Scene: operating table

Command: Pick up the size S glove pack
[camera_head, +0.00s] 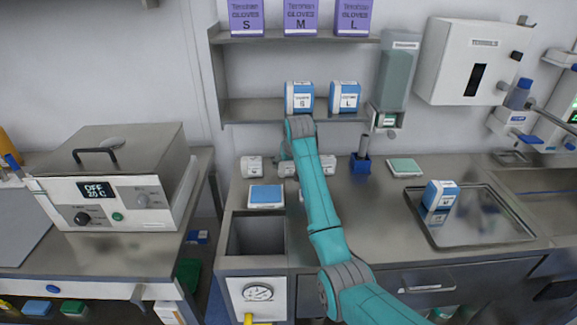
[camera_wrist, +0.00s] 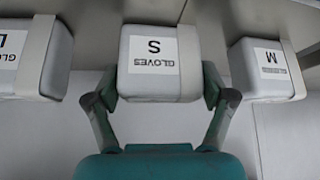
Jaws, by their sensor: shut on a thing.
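The size S glove pack (camera_wrist: 150,82) is a whitish pack with a paler band and a white label reading GLOVES S, upside down in the wrist view. My gripper (camera_wrist: 160,88) has one finger against each side of it and is shut on it. In the head view the pack (camera_head: 287,169) is partly hidden by my arm, low at the back of the counter. I cannot tell whether it touches the counter. A pack marked L (camera_wrist: 32,58) and one marked M (camera_wrist: 268,72) stand apart on either side in the wrist view.
Blue and white packs (camera_head: 345,97) stand on the lower shelf (camera_head: 245,111) above, and purple glove boxes (camera_head: 300,17) on the upper shelf. A blue-topped item (camera_head: 266,196) lies left of my arm. A metal tray (camera_head: 490,220) holds another pack at right.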

